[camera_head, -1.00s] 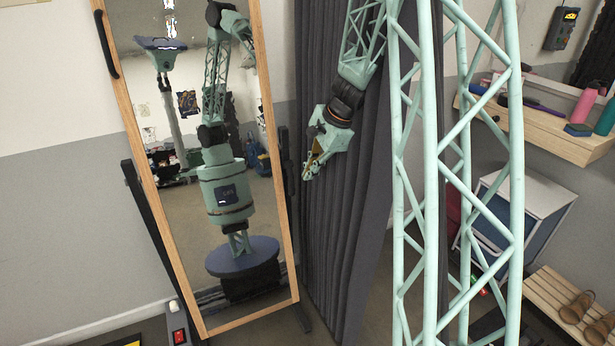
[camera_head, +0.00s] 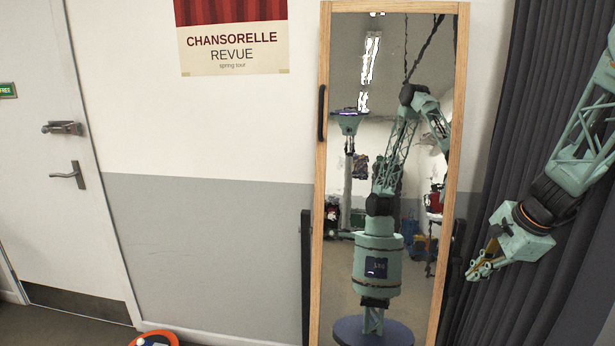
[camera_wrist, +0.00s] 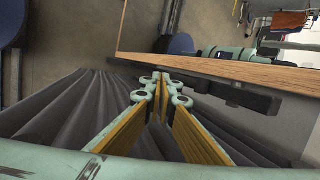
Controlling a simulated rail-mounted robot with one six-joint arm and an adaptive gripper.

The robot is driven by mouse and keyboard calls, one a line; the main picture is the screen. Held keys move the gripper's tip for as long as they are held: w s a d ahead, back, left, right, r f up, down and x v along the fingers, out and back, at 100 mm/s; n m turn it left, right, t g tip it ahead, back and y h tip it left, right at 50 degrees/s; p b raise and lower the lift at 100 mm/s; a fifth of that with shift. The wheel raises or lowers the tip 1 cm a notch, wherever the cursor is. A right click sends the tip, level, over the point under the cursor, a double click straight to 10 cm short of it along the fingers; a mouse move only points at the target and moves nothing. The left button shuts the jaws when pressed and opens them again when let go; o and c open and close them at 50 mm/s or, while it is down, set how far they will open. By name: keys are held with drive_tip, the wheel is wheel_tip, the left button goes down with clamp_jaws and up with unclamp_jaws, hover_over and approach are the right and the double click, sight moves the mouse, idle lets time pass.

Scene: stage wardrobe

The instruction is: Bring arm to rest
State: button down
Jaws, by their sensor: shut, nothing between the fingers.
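My gripper (camera_head: 474,274) hangs at the right of the head view, in front of the dark curtain and to the right of the mirror. In the wrist view my gripper (camera_wrist: 160,82) shows its two yellow-padded fingers with their tips together and nothing between them. The arm above it leaves the head view at the right edge. Whether the fingers touch the curtain cannot be told.
A tall wood-framed mirror (camera_head: 463,130) stands left of my gripper and reflects my body. The dark pleated curtain (camera_head: 500,150) hangs behind the arm. A white door (camera_head: 50,190) is far left. An orange-rimmed round object (camera_head: 170,336) lies low on the floor.

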drive_tip(key=s+a+r+n, duration=0.5)
drive_tip(key=s+a+r, duration=0.3)
drive_tip(key=a+r, duration=0.15)
drive_tip(key=s+a+r+n, duration=0.4)
drive_tip(key=s+a+r, duration=0.45)
drive_tip(key=a, duration=0.25)
drive_tip(key=s+a+r+n, duration=0.1)
drive_tip(key=s+a+n, duration=0.1)
drive_tip(key=s, duration=0.6)
drive_tip(key=s+a+r+n+h, duration=0.1)
drive_tip(key=s+n, duration=0.3)
drive_tip(key=s, duration=0.5)
drive_tip(key=s+a+r+n, duration=0.3)
drive_tip(key=s, duration=0.5)
drive_tip(key=shift+s+a+r+n+h+p, duration=0.25)
drive_tip(key=shift+a+n+h+p, duration=0.05)
drive_tip(key=shift+a+h+p, duration=0.1)
